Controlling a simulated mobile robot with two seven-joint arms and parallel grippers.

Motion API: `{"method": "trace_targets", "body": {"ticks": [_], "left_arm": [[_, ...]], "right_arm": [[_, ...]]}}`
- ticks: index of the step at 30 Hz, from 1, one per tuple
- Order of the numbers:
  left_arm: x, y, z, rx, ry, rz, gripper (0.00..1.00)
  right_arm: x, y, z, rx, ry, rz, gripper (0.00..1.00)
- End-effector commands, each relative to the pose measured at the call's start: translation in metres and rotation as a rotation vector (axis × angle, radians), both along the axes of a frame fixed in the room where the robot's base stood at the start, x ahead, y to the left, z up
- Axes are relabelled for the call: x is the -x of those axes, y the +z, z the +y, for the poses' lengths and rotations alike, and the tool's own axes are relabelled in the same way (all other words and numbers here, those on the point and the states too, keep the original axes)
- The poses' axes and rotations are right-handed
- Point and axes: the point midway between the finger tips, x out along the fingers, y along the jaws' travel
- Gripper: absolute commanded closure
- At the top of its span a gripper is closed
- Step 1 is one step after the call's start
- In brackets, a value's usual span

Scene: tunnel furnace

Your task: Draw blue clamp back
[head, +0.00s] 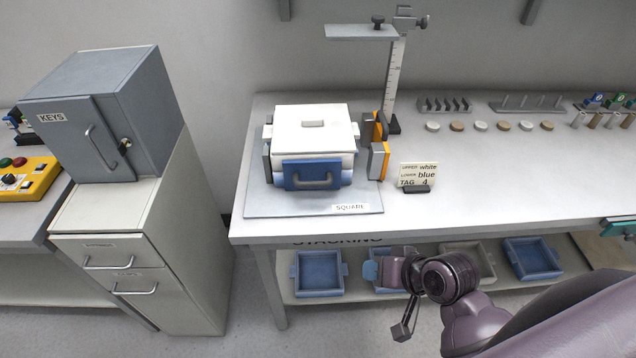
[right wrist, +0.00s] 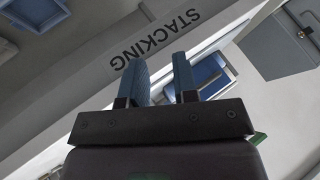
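The blue clamp (head: 303,176), a blue panel with a grey handle, stands upright at the front of the stacked boxes. It seems to touch or nearly touch them. The white upper box (head: 285,118) covers most of the lower box. In the right wrist view a blue panel with a pale bar (right wrist: 210,75), apparently this clamp, shows beyond the fingers. My right gripper (head: 384,267) is below and right of the clamp, in front of the table edge, well apart from it. Its fingers (right wrist: 160,80) are parted with nothing between them. My left gripper is not in view.
An orange clamp (head: 378,160) stands right of the boxes, beside a height gauge (head: 395,80). A card (head: 417,175) reads upper white, lower blue. The table's front edge (head: 440,228) lies above several bins (head: 319,272). A grey key cabinet (head: 110,110) stands left.

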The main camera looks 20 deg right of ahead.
Motion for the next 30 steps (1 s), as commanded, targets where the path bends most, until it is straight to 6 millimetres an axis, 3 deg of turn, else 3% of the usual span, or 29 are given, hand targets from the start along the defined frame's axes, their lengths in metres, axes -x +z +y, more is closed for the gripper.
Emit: {"method": "trace_targets", "body": {"ticks": [6, 12, 15, 22, 30], "left_arm": [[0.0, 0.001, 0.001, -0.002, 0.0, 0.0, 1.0], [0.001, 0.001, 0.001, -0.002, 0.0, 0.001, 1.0], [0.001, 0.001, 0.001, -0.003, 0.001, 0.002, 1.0], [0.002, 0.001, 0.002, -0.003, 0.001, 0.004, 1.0], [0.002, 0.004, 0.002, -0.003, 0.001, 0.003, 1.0]], "right_arm": [[-0.061, 0.018, 0.014, -0.42, -0.156, -0.078, 0.73], [-0.112, 0.037, 0.006, -0.814, -0.336, -0.122, 0.73], [-0.127, 0.044, 0.0, -0.938, -0.398, -0.129, 0.73], [-0.142, 0.047, -0.003, -1.032, -0.445, -0.133, 0.73], [-0.175, 0.042, 0.017, -1.031, -0.442, -0.132, 0.73]]}}
